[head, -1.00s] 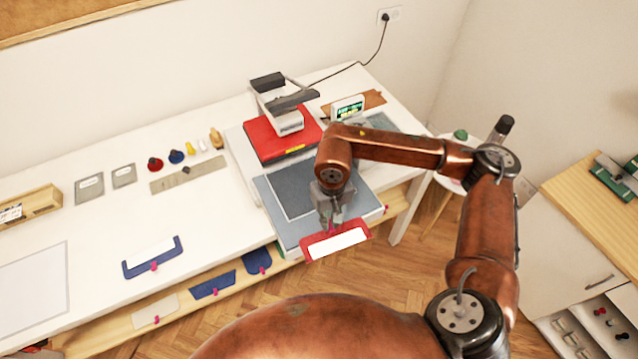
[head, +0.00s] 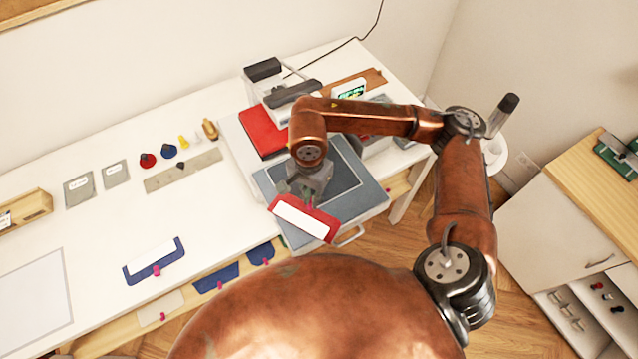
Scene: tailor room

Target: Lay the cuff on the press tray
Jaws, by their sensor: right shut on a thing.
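My right gripper (head: 308,197) is shut on the red cuff (head: 327,236), which has a white panel. It holds the cuff over the front left part of the press tray (head: 366,203), a blue-grey plate with a dark inner rectangle. The cuff slants down to the right, and its left end reaches the tray's left edge. I cannot tell how high it is above the tray. My gripper and wrist hide part of the tray. My left gripper is not in view.
The press with its red pad (head: 262,132) stands behind the tray. A blue cuff (head: 172,254) with a white panel lies on the white table (head: 90,275) to the left. A metal strip (head: 182,170) and small coloured pieces lie farther back.

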